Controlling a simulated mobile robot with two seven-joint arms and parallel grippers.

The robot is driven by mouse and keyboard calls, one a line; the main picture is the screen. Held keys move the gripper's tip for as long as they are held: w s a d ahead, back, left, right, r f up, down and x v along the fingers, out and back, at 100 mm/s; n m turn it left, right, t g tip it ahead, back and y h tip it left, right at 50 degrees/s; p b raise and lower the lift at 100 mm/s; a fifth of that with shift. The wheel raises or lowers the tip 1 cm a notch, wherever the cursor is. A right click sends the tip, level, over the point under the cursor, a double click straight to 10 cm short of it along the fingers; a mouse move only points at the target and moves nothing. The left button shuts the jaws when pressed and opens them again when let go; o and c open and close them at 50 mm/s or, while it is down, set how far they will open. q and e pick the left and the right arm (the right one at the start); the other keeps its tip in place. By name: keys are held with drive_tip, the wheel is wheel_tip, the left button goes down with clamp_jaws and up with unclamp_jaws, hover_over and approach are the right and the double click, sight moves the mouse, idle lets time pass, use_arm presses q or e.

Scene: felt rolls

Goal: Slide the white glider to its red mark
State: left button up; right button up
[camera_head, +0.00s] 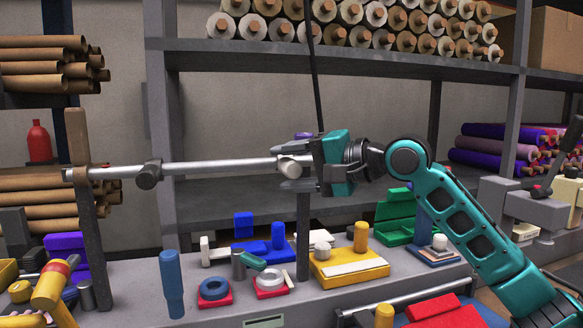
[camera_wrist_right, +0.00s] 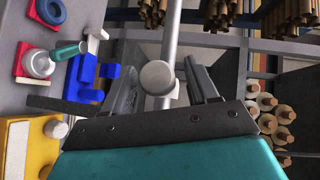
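The white glider (camera_head: 290,168) is a short pale cylinder on a horizontal metal rod (camera_head: 215,166), near the rod's right end. It also shows in the right wrist view (camera_wrist_right: 157,78). My right gripper (camera_head: 296,168) is at the glider, with one finger above and one below in the head view. In the wrist view its fingers (camera_wrist_right: 160,88) stand apart on both sides of the glider. The finger on the left is close to it; a gap shows on the right. I cannot make out a red mark on the rod. My left gripper is not in view.
A dark collar (camera_head: 149,175) sits on the rod towards its left end, near a brown post (camera_head: 78,140). A dark post (camera_head: 303,225) stands below the gripper. The bench under the rod holds a yellow block (camera_head: 350,268), blue pieces (camera_head: 262,248) and red-based rings (camera_head: 214,290).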

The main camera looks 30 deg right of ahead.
drive_tip(key=b+v, duration=0.1)
drive_tip(key=v, duration=0.2)
drive_tip(key=b+v, duration=0.1)
drive_tip(key=v, duration=0.2)
drive_tip(key=shift+s+d+f, duration=0.2)
drive_tip(key=shift+s, duration=0.05)
use_arm(q)
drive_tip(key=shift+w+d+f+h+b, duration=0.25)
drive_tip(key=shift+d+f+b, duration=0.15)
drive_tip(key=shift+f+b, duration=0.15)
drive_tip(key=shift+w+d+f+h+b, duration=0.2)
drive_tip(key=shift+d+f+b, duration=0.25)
drive_tip(key=shift+b, duration=0.15)
use_arm(e)
approach(302, 169)
drive_tip(key=shift+d+r, duration=0.15)
drive_tip(key=shift+d, duration=0.4)
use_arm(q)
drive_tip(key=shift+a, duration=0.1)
use_arm(e)
drive_tip(key=shift+w, duration=0.1)
